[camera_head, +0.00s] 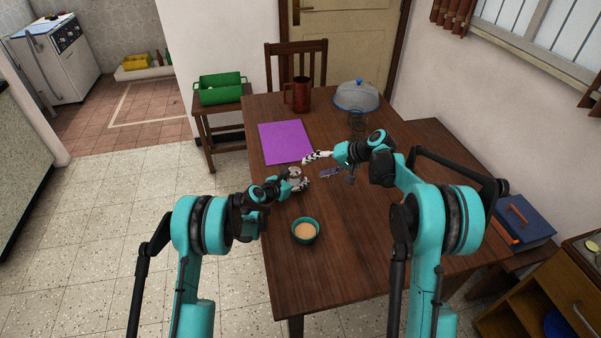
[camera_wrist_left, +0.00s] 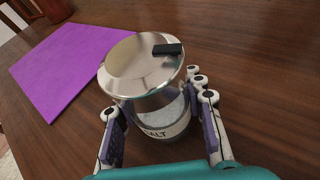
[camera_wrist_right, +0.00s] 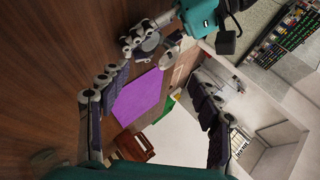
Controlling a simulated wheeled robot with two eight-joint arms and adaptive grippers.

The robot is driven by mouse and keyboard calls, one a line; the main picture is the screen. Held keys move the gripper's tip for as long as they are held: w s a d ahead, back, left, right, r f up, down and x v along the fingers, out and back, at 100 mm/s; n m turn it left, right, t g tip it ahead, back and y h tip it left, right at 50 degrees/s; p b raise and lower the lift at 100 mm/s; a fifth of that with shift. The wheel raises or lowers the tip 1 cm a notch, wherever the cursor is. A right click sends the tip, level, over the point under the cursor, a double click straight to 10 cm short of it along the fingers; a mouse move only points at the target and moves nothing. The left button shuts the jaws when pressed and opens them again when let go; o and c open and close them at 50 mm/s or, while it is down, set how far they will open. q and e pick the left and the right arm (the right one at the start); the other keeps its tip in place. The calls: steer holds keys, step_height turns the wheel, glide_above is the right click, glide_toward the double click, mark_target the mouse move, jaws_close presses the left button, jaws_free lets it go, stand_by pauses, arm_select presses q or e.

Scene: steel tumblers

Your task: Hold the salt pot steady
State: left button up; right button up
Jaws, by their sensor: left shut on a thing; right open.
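The salt pot (camera_wrist_left: 165,118) is a small metal pot with a shiny lid and a dark handle or tab, marked "SALT". In the left wrist view it stands upright on the table between the fingers of my left gripper (camera_wrist_left: 160,138), which is shut on it. In the head view the pot (camera_head: 294,173) is small and partly hidden by my left gripper. My right gripper (camera_head: 318,162) is open and empty, above the table to the right of the pot. In the right wrist view its fingers (camera_wrist_right: 152,115) are wide apart, with the pot (camera_wrist_right: 150,42) beyond them.
A purple mat (camera_head: 285,141) lies behind the pot. A green bowl (camera_head: 305,231) with tan contents stands in front. A red jug (camera_head: 301,95) and a domed cover (camera_head: 356,97) stand at the back. The wooden table (camera_head: 345,270) is clear at the front right.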

mark_target(299, 172)
steer(key=s+d+n+t+y, duration=0.2)
steer(key=s+d+n+t, duration=0.15)
steer(key=n, duration=0.95)
steer(key=shift+g, duration=0.35)
steer(key=x, duration=1.1)
steer(key=shift+a, duration=0.35)
